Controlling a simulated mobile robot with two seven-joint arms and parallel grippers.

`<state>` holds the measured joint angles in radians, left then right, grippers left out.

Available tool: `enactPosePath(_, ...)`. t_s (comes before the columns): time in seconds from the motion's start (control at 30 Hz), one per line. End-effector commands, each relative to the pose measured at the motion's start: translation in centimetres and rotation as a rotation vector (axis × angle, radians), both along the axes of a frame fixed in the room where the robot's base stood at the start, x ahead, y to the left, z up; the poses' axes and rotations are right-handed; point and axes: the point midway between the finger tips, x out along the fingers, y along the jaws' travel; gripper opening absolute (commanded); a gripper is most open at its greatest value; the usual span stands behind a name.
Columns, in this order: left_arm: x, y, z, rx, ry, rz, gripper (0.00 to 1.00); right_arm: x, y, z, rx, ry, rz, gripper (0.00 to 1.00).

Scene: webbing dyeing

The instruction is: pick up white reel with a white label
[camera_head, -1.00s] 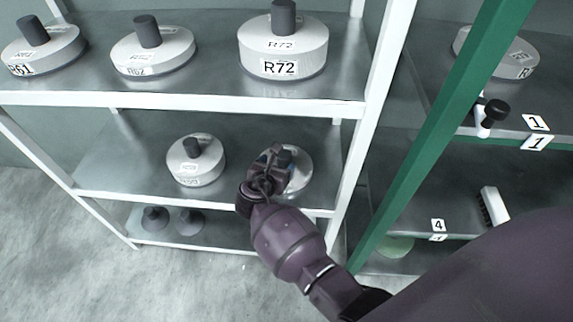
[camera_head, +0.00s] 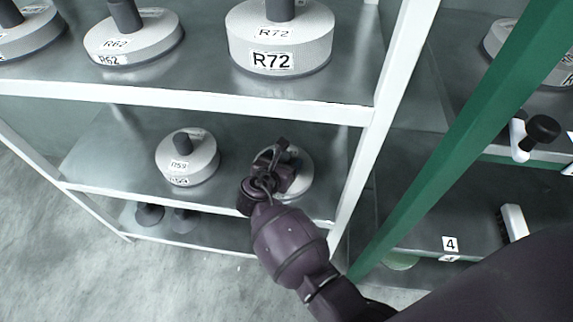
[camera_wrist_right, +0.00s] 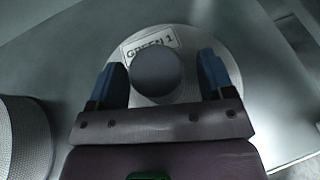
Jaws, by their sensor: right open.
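A white reel (camera_head: 303,178) with a dark knob stands on the middle shelf, mostly hidden behind my right gripper in the head view. In the right wrist view this reel (camera_wrist_right: 228,50) carries a white label (camera_wrist_right: 150,46) reading GREEN 1. My right gripper (camera_head: 281,152) is over it; in the wrist view its two blue fingers (camera_wrist_right: 162,80) are apart, one on each side of the round knob (camera_wrist_right: 158,74). Whether they touch the knob I cannot tell. My left gripper is not in view.
Another white reel labelled R59 (camera_head: 187,158) stands to the left on the same shelf; a reel side (camera_wrist_right: 22,140) also shows at the wrist view's left. Reels R62 (camera_head: 133,38) and R72 (camera_head: 279,40) stand above. A white post (camera_head: 375,140) and green post (camera_head: 460,140) rise at right.

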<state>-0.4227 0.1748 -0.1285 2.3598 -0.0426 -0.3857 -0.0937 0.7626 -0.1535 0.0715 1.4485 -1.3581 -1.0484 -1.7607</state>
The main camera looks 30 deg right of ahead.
Motion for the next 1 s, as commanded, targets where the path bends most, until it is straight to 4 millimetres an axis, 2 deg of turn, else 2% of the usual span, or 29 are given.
enactPosePath(0.23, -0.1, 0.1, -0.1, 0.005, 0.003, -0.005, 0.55, 0.1, 0.1, 0.1, 0.0, -0.002, 0.001, 0.75)
enactPosePath(0.27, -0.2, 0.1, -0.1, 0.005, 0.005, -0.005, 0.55, 0.0, 0.1, 0.1, 0.0, -0.002, 0.001, 0.72)
enactPosePath(0.67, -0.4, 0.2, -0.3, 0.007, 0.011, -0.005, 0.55, 0.0, 0.1, 0.1, 0.0, -0.001, 0.0, 0.11)
enactPosePath(0.87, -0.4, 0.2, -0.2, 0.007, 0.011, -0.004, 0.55, 0.1, 0.1, 0.2, 0.0, -0.003, 0.0, 0.1)
enactPosePath(1.0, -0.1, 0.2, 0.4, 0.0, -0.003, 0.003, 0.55, 0.2, 0.1, 1.2, -0.001, -0.008, 0.0, 0.1)
